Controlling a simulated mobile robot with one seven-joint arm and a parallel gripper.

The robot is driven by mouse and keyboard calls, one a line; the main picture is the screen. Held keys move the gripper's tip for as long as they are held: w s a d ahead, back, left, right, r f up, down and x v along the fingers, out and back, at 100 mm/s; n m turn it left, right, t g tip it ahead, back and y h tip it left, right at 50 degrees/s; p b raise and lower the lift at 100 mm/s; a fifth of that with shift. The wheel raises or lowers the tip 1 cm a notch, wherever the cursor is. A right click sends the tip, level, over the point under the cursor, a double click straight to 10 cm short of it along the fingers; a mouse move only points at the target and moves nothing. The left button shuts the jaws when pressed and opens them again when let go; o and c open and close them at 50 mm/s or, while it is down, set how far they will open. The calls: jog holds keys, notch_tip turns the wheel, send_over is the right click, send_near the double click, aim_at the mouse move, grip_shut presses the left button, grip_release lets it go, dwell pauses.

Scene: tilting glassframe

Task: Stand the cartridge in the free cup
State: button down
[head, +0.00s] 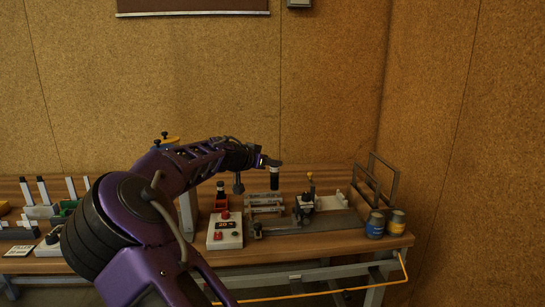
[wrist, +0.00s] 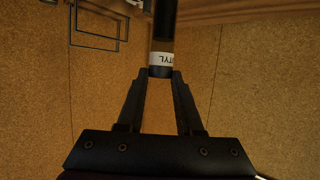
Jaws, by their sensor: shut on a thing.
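The cartridge (head: 274,182) is a dark cylinder with a white band near its top. It hangs roughly upright below my gripper (head: 271,163), above the fixtures on the bench. In the wrist view the cartridge (wrist: 162,58) shows its white lettered label, and its black end lies between the fingertips of my gripper (wrist: 159,76), which is shut on it. A similar dark cylinder (head: 220,189) with a pale band stands in a red holder (head: 221,204) left of it. I cannot make out which cup is free.
A clear-looking frame fixture (head: 264,204) stands below the cartridge. A white control box (head: 225,231) with red buttons is at its left. A metal rail (head: 325,222) runs right, towards two cans (head: 375,224) (head: 396,223). An upright wire rack (head: 378,178) stands behind them.

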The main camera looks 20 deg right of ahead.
jog(key=s+a+f+n+t+y, duration=0.3)
jog(key=s+a+f+n+y, duration=0.2)
jog(key=f, duration=0.7)
jog(key=s+a+f+n+t+y, duration=0.3)
jog(key=s+a+f+n+y, duration=0.3)
jog(key=s+a+f, duration=0.3)
jog(key=a+f, duration=0.3)
jog(key=shift+s+a+y, duration=0.3)
jog(key=shift+a, duration=0.05)
